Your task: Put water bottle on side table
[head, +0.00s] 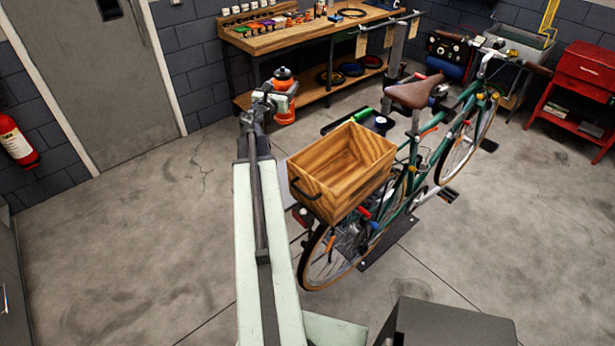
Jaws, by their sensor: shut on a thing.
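The water bottle (283,75) has an orange and dark cap, a pale middle and an orange lower part. It looks upright, held at the far end of my outstretched arm. My gripper (279,101) is shut on the bottle around its middle; the fingers are small and partly merge with the pale body. The bottle appears in front of the wooden workbench, apart from the floor. I cannot clearly identify a side table in this view.
A wooden crate (345,165) sits on the rear of a green bicycle (425,150), right of my arm. A dark tool tray (372,122) is behind it. The workbench (300,36) stands at the back wall, a red cabinet (588,72) at right. Floor at left (130,240) is clear.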

